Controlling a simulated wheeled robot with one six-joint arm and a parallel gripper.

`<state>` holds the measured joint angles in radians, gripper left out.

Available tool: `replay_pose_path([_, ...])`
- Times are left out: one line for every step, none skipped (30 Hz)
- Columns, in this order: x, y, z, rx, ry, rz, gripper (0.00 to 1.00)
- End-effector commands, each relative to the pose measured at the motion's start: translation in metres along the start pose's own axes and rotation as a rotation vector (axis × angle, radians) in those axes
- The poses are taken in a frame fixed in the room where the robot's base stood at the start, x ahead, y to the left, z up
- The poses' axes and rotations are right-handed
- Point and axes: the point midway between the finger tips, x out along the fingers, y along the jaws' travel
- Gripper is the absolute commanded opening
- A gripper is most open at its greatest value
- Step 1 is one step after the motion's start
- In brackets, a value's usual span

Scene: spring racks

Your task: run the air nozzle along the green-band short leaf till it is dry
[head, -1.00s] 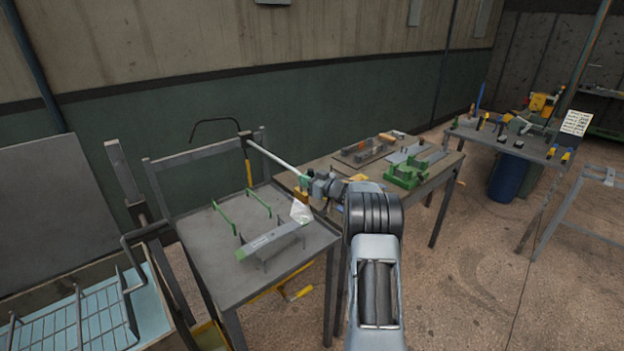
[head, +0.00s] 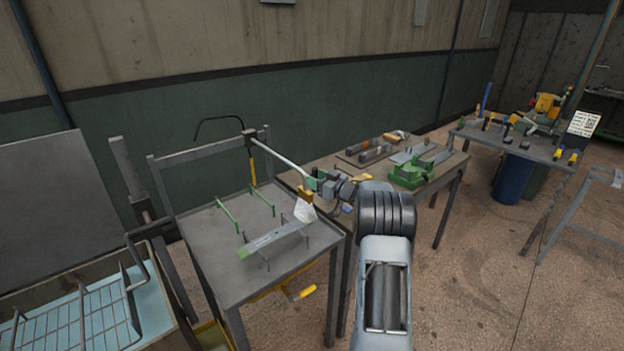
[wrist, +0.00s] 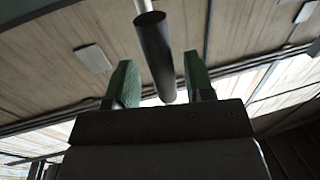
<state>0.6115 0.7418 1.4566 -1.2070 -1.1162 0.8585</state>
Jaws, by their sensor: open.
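The short leaf (head: 274,239) is a grey bar with a green end at its left. It lies slanted on small supports on the grey rack table in the head view. My gripper (head: 318,183) is above the leaf's right end. A yellow nozzle-like piece (head: 305,193) is just below the gripper, with a pale see-through cone (head: 304,211) under it reaching the leaf's right end. In the wrist view my two green fingers (wrist: 160,84) stand apart, with a dark cylinder (wrist: 155,50) on a pale rod between them. I cannot tell whether the leaf is wet.
Two green rails (head: 262,200) stand on the rack table (head: 215,265) behind the leaf. A pale rod (head: 280,155) runs from the table's back post to my gripper. A bench (head: 325,170) with a green vise (head: 408,175) is at the right. A wire basket (head: 75,315) is at the lower left.

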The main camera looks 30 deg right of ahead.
Motion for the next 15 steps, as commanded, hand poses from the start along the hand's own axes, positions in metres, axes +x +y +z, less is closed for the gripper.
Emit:
replay_pose_path([-0.011, 0.001, 0.002, -0.001, 0.000, 0.004, 0.48])
replay_pose_path([-0.018, 0.001, 0.002, -0.001, 0.000, 0.004, 0.48])
replay_pose_path([-0.026, 0.001, 0.002, -0.002, 0.000, 0.004, 0.48])
replay_pose_path([-0.033, 0.001, 0.003, -0.001, 0.000, 0.004, 0.48])
replay_pose_path([-0.039, 0.002, 0.002, -0.002, 0.001, 0.004, 0.48])
replay_pose_path([-0.047, 0.001, 0.002, -0.001, 0.000, 0.004, 0.48])
replay_pose_path([-0.054, 0.002, 0.002, -0.002, 0.000, 0.004, 0.48])
replay_pose_path([-0.059, 0.001, 0.002, -0.002, 0.001, 0.003, 0.48])
replay_pose_path([-0.067, 0.001, 0.002, -0.001, 0.001, 0.004, 0.48])
replay_pose_path([-0.072, 0.002, 0.002, -0.002, 0.001, 0.005, 0.48])
replay_pose_path([-0.077, 0.002, 0.002, -0.002, 0.001, 0.004, 0.48])
replay_pose_path([-0.083, 0.001, 0.002, -0.002, 0.001, 0.002, 0.48])
replay_pose_path([-0.087, 0.001, 0.002, -0.001, 0.001, 0.003, 0.48])
replay_pose_path([-0.091, 0.002, 0.001, -0.001, 0.001, 0.004, 0.48])
replay_pose_path([-0.096, 0.001, 0.001, -0.002, 0.001, 0.003, 0.48])
